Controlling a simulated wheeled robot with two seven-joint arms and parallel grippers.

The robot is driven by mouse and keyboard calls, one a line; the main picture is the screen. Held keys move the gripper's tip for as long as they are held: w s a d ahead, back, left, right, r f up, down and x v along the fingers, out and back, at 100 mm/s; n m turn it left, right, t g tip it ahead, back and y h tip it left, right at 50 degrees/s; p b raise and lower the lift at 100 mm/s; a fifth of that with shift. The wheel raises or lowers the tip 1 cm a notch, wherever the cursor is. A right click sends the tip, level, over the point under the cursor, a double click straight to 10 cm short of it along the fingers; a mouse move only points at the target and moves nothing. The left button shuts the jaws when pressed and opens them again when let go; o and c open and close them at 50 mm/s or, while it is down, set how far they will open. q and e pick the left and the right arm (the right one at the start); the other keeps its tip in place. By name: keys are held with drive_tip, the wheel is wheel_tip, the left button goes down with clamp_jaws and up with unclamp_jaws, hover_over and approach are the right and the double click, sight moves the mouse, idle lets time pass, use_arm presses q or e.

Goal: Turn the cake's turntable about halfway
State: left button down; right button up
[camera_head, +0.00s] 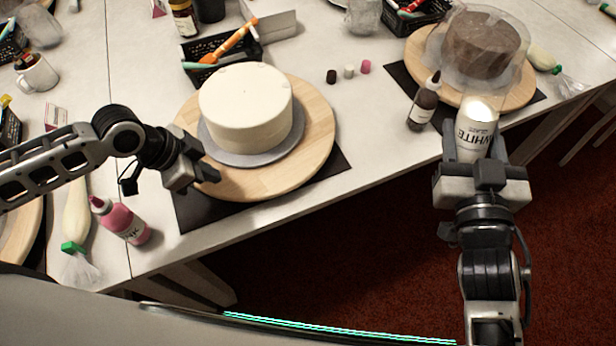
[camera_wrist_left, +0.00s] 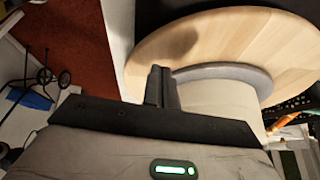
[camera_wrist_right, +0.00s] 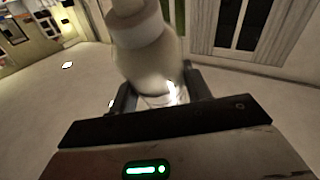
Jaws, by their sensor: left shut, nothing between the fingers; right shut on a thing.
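A white cake (camera_head: 245,105) sits on a grey board (camera_head: 222,153) on a round wooden turntable (camera_head: 312,130). The turntable stands on a black mat (camera_head: 195,211) on the table. My left gripper (camera_head: 212,180) is shut and empty at the turntable's front left edge. In the left wrist view its closed fingers (camera_wrist_left: 160,88) overlap the wooden rim (camera_wrist_left: 215,38); I cannot tell if they touch it. My right gripper (camera_head: 480,160) is shut on a white bottle (camera_head: 474,130) labelled "WHITE", which also shows in the right wrist view (camera_wrist_right: 145,55).
A chocolate cake (camera_head: 480,45) under a clear cover stands on another wooden turntable (camera_head: 520,92). A dark bottle (camera_head: 424,105) is beside it. A pink bottle (camera_head: 122,222) lies left of the mat. Small caps (camera_head: 349,71) and a black basket (camera_head: 220,67) sit behind the turntable.

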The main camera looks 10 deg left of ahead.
sight(288, 183)
use_arm(q)
drive_tip(key=shift+a+f, duration=0.1)
drive_tip(key=shift+a, duration=0.05)
idle(0.3)
drive_tip(key=shift+f+b, duration=0.75)
drive_tip(key=shift+f, duration=0.6)
use_arm(e)
drive_tip(key=shift+f, duration=0.65)
use_arm(q)
drive_tip(key=shift+d+r, duration=0.1)
drive_tip(key=shift+d, duration=0.15)
use_arm(e)
drive_tip(key=shift+r, duration=0.15)
use_arm(q)
drive_tip(key=d+p, duration=0.1)
drive_tip(key=d, duration=0.5)
drive_tip(key=shift+d, duration=0.3)
use_arm(e)
drive_tip(key=shift+r, duration=0.55)
use_arm(q)
drive_tip(key=d, duration=0.2)
drive_tip(key=w+d, duration=0.1)
drive_tip(key=d, duration=0.1)
drive_tip(key=w+d, duration=0.1)
drive_tip(key=d, duration=0.1)
drive_tip(key=shift+w+d, duration=0.15)
drive_tip(key=shift+w, duration=0.1)
drive_tip(key=shift+r, duration=1.35)
drive_tip(key=shift+r, duration=0.1)
